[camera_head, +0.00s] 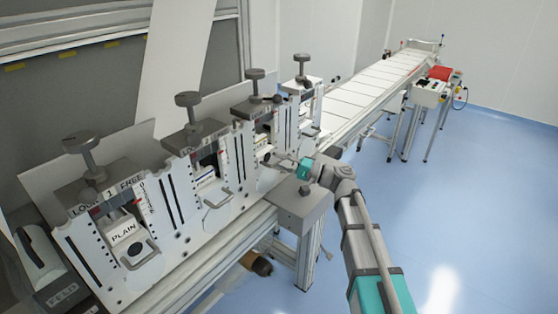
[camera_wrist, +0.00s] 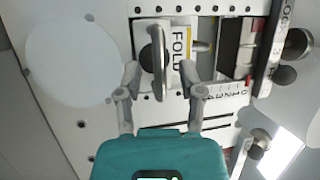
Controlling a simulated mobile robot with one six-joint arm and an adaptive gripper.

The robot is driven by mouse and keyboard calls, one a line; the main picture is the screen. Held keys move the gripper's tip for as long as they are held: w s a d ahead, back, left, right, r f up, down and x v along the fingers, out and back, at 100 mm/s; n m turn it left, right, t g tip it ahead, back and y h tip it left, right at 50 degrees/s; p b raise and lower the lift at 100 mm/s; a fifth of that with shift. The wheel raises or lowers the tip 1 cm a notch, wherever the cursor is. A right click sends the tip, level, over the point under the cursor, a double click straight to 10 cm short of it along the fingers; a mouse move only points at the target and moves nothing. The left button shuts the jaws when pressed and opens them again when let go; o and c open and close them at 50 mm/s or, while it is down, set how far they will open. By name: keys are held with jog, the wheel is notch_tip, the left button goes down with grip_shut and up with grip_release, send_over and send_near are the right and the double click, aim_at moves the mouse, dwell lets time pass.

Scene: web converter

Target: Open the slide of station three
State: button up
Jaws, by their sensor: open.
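Station three (camera_head: 250,133) is a white slotted panel, third in the row, with a grey knob (camera_head: 256,76) on top. In the wrist view its slide (camera_wrist: 182,42) carries a label reading FOLD and a bar handle (camera_wrist: 157,62). My gripper (camera_head: 272,158) reaches the station from the right; its teal body hides part of the station. In the wrist view my gripper (camera_wrist: 161,82) is open, with one finger on each side of the handle. Whether either finger touches the handle I cannot tell.
Station one (camera_head: 110,235) and station two (camera_head: 203,180) stand to the left, and a fourth station (camera_head: 305,100) beyond. A grey box with a knob (camera_head: 304,208) sits below my wrist. A long conveyor (camera_head: 365,85) runs behind. Blue floor (camera_head: 470,190) is clear at right.

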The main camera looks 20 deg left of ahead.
jog(key=shift+a, duration=0.25)
grip_shut()
dwell(0.3)
